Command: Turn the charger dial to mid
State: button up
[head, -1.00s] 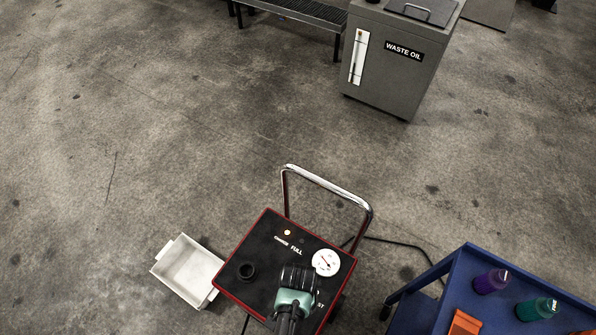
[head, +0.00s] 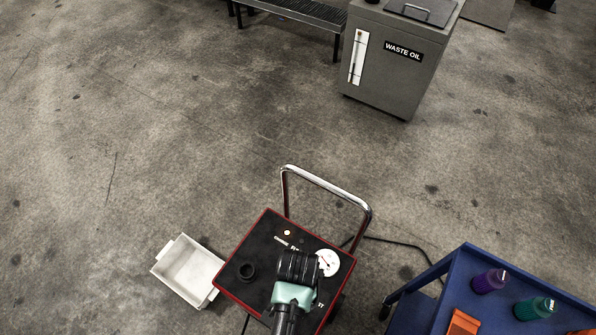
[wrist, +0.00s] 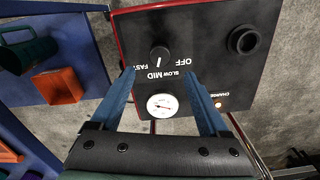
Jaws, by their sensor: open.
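The charger (head: 262,282) is a black panel box with a red rim and chrome handle, low centre in the head view. Its dial (wrist: 160,53) is a round black knob in the wrist view, with a small light mark at its lower side. OFF, SLOW, MID and FAST labels surround it; the mark points roughly down toward MID, though its exact setting is hard to tell. My gripper (wrist: 158,74) is open and empty, its blue fingers spread wide below the dial in the picture. In the head view my wrist hides the dial and fingertips.
A white gauge (wrist: 162,105) and a dark round socket (wrist: 243,40) share the panel. A pale tray (head: 187,271) lies left of the charger. A blue cart (head: 470,265) with bottles stands right. A waste oil bin (head: 388,75) is farther back. Open floor lies between.

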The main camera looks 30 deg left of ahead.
jog(key=shift+r, duration=2.55)
